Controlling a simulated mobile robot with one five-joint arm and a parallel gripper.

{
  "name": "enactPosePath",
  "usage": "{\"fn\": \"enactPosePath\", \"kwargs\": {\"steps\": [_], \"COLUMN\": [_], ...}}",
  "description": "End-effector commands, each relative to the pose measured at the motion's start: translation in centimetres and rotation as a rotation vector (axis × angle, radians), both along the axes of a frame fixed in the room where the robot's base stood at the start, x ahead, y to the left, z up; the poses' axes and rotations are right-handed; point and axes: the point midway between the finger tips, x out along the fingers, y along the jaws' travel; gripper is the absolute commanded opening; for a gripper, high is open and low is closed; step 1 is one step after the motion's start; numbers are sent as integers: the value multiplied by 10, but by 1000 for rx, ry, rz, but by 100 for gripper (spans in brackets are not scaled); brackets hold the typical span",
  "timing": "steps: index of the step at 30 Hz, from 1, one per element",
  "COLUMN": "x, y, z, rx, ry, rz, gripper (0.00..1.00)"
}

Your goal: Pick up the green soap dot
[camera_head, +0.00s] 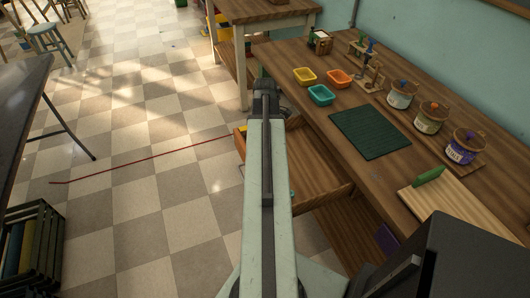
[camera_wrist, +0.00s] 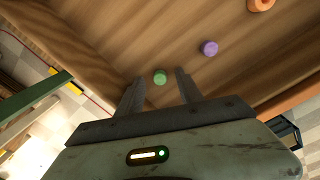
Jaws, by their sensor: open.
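The green soap dot (camera_wrist: 159,77) is a small round green piece on a wooden surface, which looks like the inside of the open drawer, in the wrist view. It shows between the two fingertips of my gripper (camera_wrist: 157,85), close to the left one. My gripper is open and holds nothing. I cannot tell how far above the dot the fingers are. In the head view my arm hides the dot and most of my gripper.
A purple dot (camera_wrist: 209,48) and an orange ring-like piece (camera_wrist: 261,4) lie to the right of the green one. The open drawer (camera_head: 318,178) sticks out from the wooden workbench (camera_head: 300,110). A green mat (camera_head: 370,133) and small coloured trays stand on the bench.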

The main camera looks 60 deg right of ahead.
Motion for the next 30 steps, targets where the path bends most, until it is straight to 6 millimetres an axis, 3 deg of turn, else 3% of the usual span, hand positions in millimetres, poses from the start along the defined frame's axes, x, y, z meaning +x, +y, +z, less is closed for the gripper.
{"fn": "enactPosePath", "kwargs": {"steps": [1, 7, 11, 12, 23, 30], "x": [0, 0, 0, 0, -1, -1], "y": [0, 0, 0, 0, -1, -1], "z": [-7, -3, -3, -3, -2, 25], "rx": [0, 0, 0, 0, 0, 0], "ry": [0, 0, 0, 0, 0, 0], "rz": [0, 0, -1, -1, -1, -2], "gripper": [43, 41, 4, 0, 0, 0]}}
